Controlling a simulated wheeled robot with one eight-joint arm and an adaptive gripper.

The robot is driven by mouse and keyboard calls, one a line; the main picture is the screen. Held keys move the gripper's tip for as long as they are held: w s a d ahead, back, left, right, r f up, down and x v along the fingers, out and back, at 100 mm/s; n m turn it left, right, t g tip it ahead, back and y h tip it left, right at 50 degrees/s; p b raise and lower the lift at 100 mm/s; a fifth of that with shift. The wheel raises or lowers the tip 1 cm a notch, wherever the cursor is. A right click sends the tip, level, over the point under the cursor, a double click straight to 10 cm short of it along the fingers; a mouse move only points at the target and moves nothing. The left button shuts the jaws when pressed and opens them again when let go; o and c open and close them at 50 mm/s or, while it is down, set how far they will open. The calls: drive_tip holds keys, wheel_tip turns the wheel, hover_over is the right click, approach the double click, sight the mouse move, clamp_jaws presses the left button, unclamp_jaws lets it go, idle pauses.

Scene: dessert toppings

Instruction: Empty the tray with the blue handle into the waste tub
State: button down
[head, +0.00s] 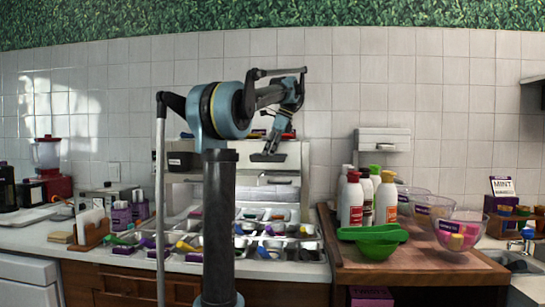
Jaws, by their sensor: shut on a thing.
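My gripper (268,156) is raised in front of the white shelf unit, above the trays, with its fingers pointing down. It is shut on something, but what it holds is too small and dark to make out. Several small metal trays (280,216) with coloured handles stand in rows on the counter below. Blue handles show among them, one at the middle (238,229) and one nearer the front (262,252). I cannot tell which of these belongs to the task's tray. My arm column hides part of the rows. I cannot pick out the waste tub.
A red blender (47,155) and a wooden napkin holder (90,228) stand on the left. The white shelf unit (290,160) rises behind the trays.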

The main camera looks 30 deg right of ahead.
drive_tip(key=w+a+r, duration=0.4)
drive_tip(key=w+a, duration=0.1)
drive_tip(key=a, duration=0.4)
drive_tip(key=w+a+r, duration=0.3)
drive_tip(key=w+a, duration=0.2)
drive_tip(key=a, duration=0.5)
drive_tip(key=w+a+r, duration=0.4)
drive_tip(key=w+a, duration=0.1)
drive_tip(key=a, duration=0.5)
drive_tip(key=shift+w+r, duration=0.3)
drive_tip(key=shift+w, duration=0.1)
idle(1.4)
drive_tip(key=shift+a, duration=0.1)
